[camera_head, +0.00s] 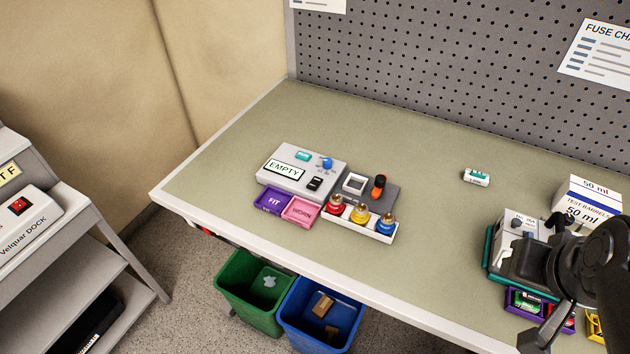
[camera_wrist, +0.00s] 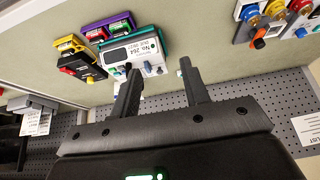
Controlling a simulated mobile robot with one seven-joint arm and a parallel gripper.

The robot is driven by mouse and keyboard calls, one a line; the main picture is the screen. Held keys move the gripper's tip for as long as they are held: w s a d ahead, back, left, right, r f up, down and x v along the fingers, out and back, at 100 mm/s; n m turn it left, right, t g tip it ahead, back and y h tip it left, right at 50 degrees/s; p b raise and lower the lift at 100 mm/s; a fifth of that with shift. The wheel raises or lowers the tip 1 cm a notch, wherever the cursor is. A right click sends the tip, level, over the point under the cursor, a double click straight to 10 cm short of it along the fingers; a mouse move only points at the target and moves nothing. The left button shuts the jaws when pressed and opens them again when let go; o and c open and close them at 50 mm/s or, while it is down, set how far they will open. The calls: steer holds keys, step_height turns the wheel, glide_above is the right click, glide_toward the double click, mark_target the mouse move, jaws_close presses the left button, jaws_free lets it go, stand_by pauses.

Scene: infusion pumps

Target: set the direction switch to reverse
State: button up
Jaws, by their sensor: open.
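A grey and white pump unit with a teal edge (camera_wrist: 132,52) stands on the bench and carries a label reading "No 264". Small knobs or switches sit along its edge (camera_wrist: 152,70), too small to tell which is the direction switch or how it is set. My gripper (camera_wrist: 160,70) is open and empty, its two fingers apart near that edge; I cannot tell any contact. In the head view my dark arm covers much of this unit (camera_head: 517,223) at the right. A second grey unit (camera_head: 290,186) showing "EMPTY" has a teal button, a blue knob and a black rocker.
A strip with red, yellow and blue fittings (camera_head: 391,238) and purple and pink trays (camera_head: 299,211) stand by the EMPTY unit. A white box (camera_head: 590,198) stands behind the right unit. Green (camera_head: 232,290) and blue (camera_head: 293,318) bins are below.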

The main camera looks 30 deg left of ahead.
steer(key=shift+w+a+r, duration=0.25)
steer(key=shift+w+r, duration=0.05)
steer(key=shift+w, duration=0.1)
steer(key=shift+c, duration=1.4)
steer(key=w+a+r+n, duration=0.1)
steer(key=w+a, duration=0.1)
steer(key=w+a+r+n+g, duration=0.1)
steer(key=w+a+n, duration=0.1)
steer(key=w+a, duration=0.1)
steer(key=w+a+r+n+g, duration=0.1)
steer(key=w+a+r+n, duration=0.1)
steer(key=w+a, duration=0.1)
steer(key=shift+w, duration=0.15)
jaws_close()
steer(key=w+a+f+n+g, duration=0.15)
steer(key=w+a+n, duration=0.3)
steer(key=a, duration=0.65)
steer(key=w+a+n+g, duration=0.2)
steer(key=w+a+n, duration=0.25)
steer(key=a, duration=0.65)
steer(key=w+a+f+n+g, duration=0.1)
steer(key=a+f+n, duration=0.3)
steer(key=a, duration=0.8)
steer(key=shift+a+f+g, duration=0.25)
steer(key=shift+f+g, duration=0.1)
steer(key=shift+f, duration=0.4)
steer(key=shift+w, duration=0.1)
